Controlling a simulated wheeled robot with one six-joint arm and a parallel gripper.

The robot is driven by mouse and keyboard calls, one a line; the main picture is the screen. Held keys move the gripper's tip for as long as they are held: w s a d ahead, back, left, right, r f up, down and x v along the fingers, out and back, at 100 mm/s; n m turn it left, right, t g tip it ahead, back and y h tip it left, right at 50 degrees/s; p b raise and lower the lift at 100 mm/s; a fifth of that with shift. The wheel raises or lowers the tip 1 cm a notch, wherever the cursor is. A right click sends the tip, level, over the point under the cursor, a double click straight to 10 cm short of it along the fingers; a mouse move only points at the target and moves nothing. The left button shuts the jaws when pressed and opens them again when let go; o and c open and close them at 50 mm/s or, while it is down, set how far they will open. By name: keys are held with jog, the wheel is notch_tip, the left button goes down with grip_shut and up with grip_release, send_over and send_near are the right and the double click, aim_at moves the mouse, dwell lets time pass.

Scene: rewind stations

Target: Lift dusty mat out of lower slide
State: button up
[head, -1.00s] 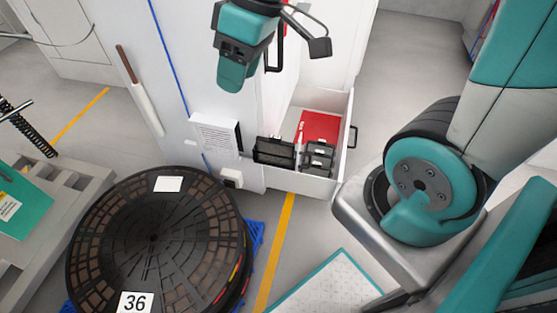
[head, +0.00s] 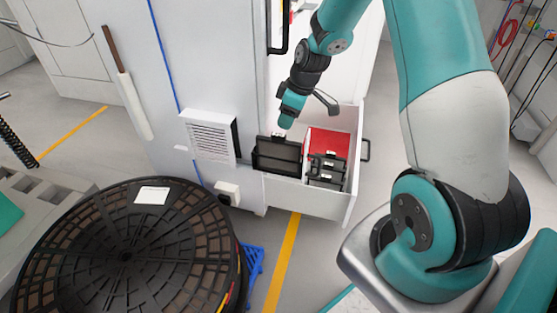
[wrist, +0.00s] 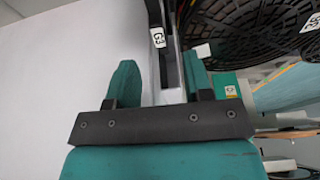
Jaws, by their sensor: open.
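The pulled-out white drawer (head: 310,197) at the foot of the white cabinet looks like the lower slide. In it are a flat red piece (head: 327,142), a dark upright panel (head: 278,156) at the left and small black cases (head: 326,171). I cannot tell which of these is the dusty mat. My gripper (head: 284,124) points down just above the panel's top edge, by a white label. In the wrist view my gripper (wrist: 159,64) is open, with a dark piece labelled G3 (wrist: 170,40) and a pale edge showing between its fingers. Contact cannot be told.
A large black round reel (head: 125,255) stands on a blue pallet (head: 252,265) at the lower left. A vent box (head: 208,138) and a small white box (head: 227,193) stick out of the cabinet. The floor around the yellow line (head: 285,265) is clear.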

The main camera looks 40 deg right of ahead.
aim_at(279, 134)
jog(key=b+x, duration=0.1)
jog(key=x, duration=0.4)
jog(key=b+x, duration=0.2)
jog(key=x, duration=0.3)
jog(key=shift+w, duration=0.25)
jog(key=shift+r, duration=0.1)
grip_shut()
